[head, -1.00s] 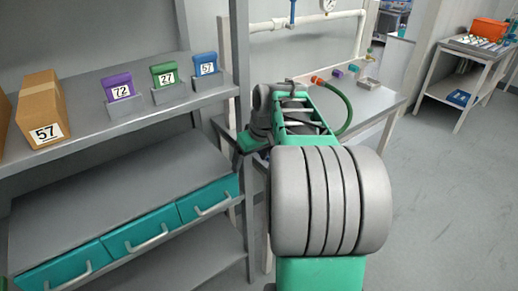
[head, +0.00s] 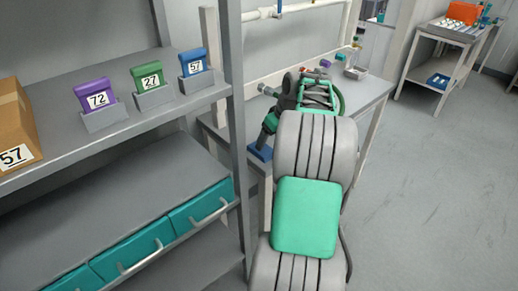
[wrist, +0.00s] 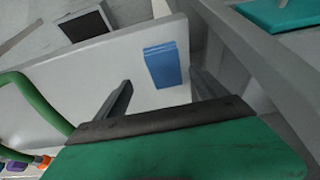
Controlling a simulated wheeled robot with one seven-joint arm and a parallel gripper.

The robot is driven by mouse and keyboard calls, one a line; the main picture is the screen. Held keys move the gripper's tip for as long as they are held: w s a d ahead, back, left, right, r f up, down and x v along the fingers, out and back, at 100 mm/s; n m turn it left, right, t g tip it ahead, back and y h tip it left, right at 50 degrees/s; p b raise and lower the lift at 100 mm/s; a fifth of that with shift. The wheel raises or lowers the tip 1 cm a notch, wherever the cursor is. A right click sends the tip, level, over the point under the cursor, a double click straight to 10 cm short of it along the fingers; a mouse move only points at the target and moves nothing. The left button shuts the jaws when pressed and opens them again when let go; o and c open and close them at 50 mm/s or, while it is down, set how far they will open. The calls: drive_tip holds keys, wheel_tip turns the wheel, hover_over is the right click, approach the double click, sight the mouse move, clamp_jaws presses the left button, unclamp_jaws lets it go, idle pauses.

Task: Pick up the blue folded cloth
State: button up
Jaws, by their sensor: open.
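The blue folded cloth (wrist: 163,64) lies on a pale tabletop (wrist: 95,70), close to its edge, in the wrist view. In the head view a small part of the cloth (head: 259,152) shows at the near left end of the table, partly covered by my gripper (head: 265,142). In the wrist view my gripper (wrist: 161,80) is open and empty. Its two dark fingers stand one to each side of the cloth in the picture, with the cloth between and beyond the tips. The fingers do not appear to touch the cloth; the exact gap is unclear.
A grey shelf (head: 130,130) with numbered boxes and teal drawers stands at left, its post (head: 235,120) close to my arm. A green hose (wrist: 32,100) lies at left in the wrist view. Small items and a tray (head: 356,72) are farther back on the table.

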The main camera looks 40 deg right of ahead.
drive_tip(key=x, duration=0.4)
drive_tip(key=w+a+x, duration=0.1)
drive_tip(key=x, duration=0.1)
drive_tip(key=shift+w+r+p, duration=0.1)
drive_tip(key=shift+w+p, duration=0.05)
drive_tip(key=shift+p, duration=0.2)
drive_tip(key=shift+f, duration=0.25)
drive_tip(key=c, duration=1.4)
